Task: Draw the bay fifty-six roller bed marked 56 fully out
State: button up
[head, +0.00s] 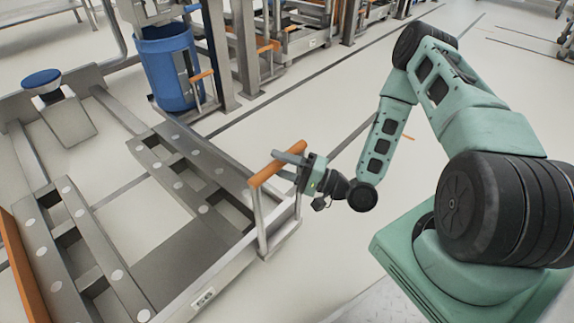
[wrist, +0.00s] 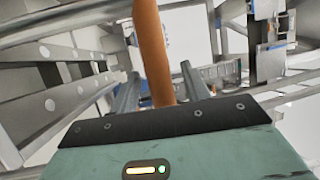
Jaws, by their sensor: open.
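The grey roller bed (head: 228,262) lies low at the left of the head view, with a small white number plate (head: 204,298) on its front edge; the plate looks like 56 but is small. An upright handle with an orange grip bar (head: 262,175) stands at the bed's front right end. My gripper (head: 288,165) is at this bar, its two fingers open. In the wrist view the orange bar (wrist: 152,45) runs between the two grey fingers (wrist: 158,90). I cannot tell whether either finger touches it.
A blue bin (head: 166,70) hangs in a frame behind the bed. A blue-topped stool-like post (head: 42,80) stands at far left. More bays with orange handles (head: 268,47) line the back. Pale floor (head: 345,270) is open in front of the bed.

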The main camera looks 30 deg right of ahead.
jog(key=p+v, duration=0.3)
jog(key=v, duration=1.4)
jog(key=shift+s, duration=0.2)
jog(key=shift+w+d+f, duration=0.1)
